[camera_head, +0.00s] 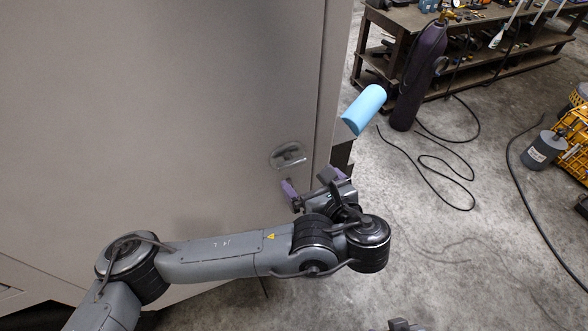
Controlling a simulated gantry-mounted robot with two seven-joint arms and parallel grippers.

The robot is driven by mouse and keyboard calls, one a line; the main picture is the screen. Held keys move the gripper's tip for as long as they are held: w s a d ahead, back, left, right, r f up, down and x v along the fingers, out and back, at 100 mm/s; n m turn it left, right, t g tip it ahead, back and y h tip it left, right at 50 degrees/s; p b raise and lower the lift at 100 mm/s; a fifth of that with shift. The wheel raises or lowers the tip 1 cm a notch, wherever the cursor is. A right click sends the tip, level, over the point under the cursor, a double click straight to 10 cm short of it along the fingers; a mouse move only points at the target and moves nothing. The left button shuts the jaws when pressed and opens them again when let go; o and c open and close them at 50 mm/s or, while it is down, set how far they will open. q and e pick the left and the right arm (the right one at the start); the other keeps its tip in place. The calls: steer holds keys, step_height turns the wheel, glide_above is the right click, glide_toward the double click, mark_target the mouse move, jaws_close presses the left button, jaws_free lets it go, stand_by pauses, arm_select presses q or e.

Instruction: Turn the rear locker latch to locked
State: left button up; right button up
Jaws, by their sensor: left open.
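The rear locker latch (289,155) is a small handle in a rounded recess, near the right edge of the large beige locker door (190,110). The handle appears to lie roughly horizontal; whether that is locked or unlocked I cannot tell. My left gripper (308,186) is open, with purple-grey fingers, just below and slightly right of the latch. It looks empty, and I see no contact with the handle. My left arm reaches in from the lower left, in front of the door.
A light blue cylinder (363,109) shows just right of the locker's edge. Behind it stand a dark purple gas bottle (418,75) and a workbench (400,18) with tools. A grey canister (543,149) and a yellow crate (575,140) are at right. Black cables lie on open concrete floor.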

mark_target(292, 162)
arm_select(q)
steer(key=b+x, duration=0.7)
steer(key=x, duration=0.1)
steer(key=shift+w+a, duration=0.1)
steer(key=shift+w, duration=0.05)
steer(key=shift+w+a+f, duration=0.2)
steer(key=shift+w+f, duration=0.05)
steer(key=shift+w, duration=0.25)
steer(key=c, duration=0.9)
